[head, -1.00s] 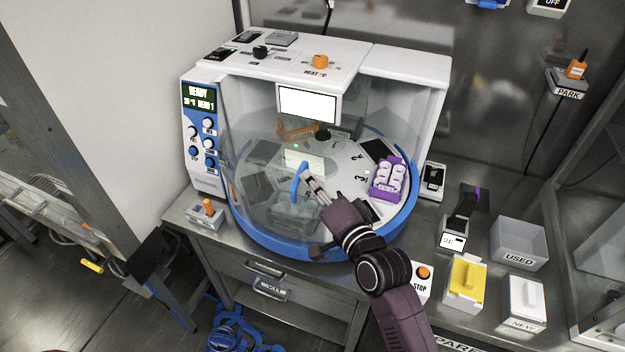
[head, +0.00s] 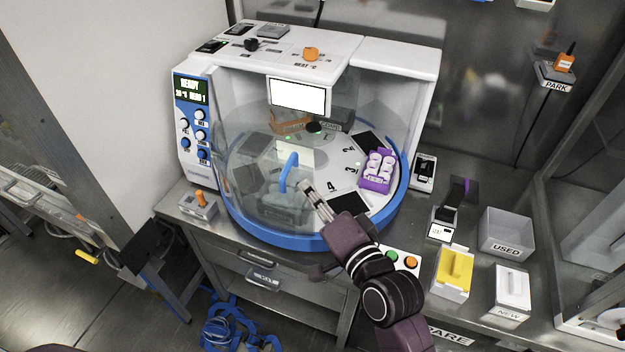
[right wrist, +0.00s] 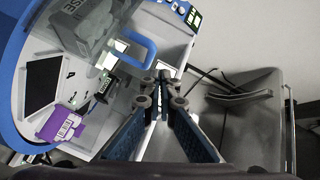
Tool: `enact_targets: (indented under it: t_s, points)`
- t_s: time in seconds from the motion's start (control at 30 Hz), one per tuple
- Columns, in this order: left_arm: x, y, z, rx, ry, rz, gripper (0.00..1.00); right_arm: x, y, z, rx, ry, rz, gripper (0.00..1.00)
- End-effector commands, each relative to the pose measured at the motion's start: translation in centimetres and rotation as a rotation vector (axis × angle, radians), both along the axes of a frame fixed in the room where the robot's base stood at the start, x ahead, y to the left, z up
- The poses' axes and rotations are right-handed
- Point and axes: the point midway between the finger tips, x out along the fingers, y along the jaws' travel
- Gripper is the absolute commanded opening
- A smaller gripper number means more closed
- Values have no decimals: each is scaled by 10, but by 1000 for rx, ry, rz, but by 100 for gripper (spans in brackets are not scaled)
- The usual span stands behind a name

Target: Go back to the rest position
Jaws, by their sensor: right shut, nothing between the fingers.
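My right gripper (head: 310,191) is in front of the round machine, near the blue handle (head: 289,172) of its clear cover (head: 245,165). Its fingers are together with nothing between them. In the right wrist view the closed fingers (right wrist: 165,88) point up the picture, with the blue handle (right wrist: 135,45) just to their upper left, apart from them. A purple rack (head: 377,172) with white-capped tubes sits on the turntable near number 3; it also shows in the right wrist view (right wrist: 63,129). My left gripper is not in view.
The machine (head: 270,242) has a blue rim and stands on a steel bench. To its right are a USED bin (head: 507,234), a yellow-lidded box (head: 453,272), a white NEW box (head: 511,291) and green and orange buttons (head: 402,259). A PARK device (head: 556,75) hangs on the wall.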

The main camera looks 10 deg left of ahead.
Motion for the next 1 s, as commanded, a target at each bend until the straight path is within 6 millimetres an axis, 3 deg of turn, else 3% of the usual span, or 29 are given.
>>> enact_targets:
  t_s: [0.17, 0.43, 0.57, 0.67, 0.8, 0.9, 1.0]
  points:
    - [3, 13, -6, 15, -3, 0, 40, -22, -3, 1, 0, 0, 0, 0]
    - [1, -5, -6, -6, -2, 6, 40, -30, -5, 2, -5, 1, -1, 0]
    - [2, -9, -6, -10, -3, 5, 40, -34, -21, -19, -95, 23, -8, 0]
    - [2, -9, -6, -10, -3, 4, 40, -48, -53, -59, -273, 67, -7, 0]
    - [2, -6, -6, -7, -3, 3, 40, -87, -122, -127, -610, 171, 31, 0]
    - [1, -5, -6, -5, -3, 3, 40, -120, -170, -161, -813, 251, 82, 0]
    - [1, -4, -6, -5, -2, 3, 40, -152, -209, -183, -965, 323, 137, 0]
